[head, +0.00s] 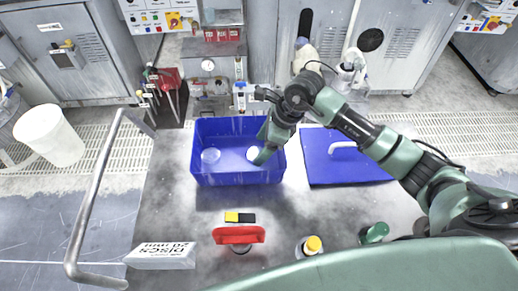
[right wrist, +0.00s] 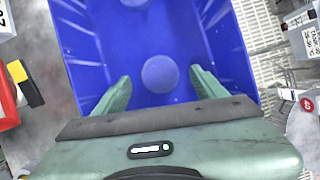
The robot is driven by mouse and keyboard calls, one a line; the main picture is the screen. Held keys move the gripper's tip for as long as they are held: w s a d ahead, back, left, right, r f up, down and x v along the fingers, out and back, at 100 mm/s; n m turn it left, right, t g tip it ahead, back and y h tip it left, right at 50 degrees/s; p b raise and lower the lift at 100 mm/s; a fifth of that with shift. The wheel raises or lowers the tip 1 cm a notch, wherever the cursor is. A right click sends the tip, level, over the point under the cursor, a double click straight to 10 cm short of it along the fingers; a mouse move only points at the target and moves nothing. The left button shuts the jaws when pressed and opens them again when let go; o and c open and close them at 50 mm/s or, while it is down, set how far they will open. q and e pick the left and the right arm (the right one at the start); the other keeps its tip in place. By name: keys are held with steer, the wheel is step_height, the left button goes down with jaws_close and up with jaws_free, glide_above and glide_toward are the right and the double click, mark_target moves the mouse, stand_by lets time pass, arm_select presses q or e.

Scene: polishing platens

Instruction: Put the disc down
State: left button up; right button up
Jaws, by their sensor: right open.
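A blue open bin (head: 237,178) stands on the grey table; its inside fills much of the right wrist view (right wrist: 222,45). One pale round disc (right wrist: 160,74) lies on the bin floor between my right fingertips, with space on both sides. It shows in the head view (head: 252,153) beside the gripper. A second disc (head: 210,155) lies to the left in the bin, and part of it shows at the top of the right wrist view (right wrist: 135,2). My right gripper (head: 263,154) is open and reaches down into the bin's right side. My left gripper is not in view.
A blue lid (head: 368,168) with a white handle lies right of the bin. In front are a yellow-black block (head: 240,217), a red-topped object (head: 238,235), a yellow-capped bottle (head: 312,246), a green-capped bottle (head: 375,232) and a white disc box (head: 160,256). A metal rail (head: 92,195) stands left.

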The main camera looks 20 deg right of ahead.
steer(key=b+v, duration=0.1)
steer(key=v, duration=0.9)
steer(key=shift+s+f, duration=0.1)
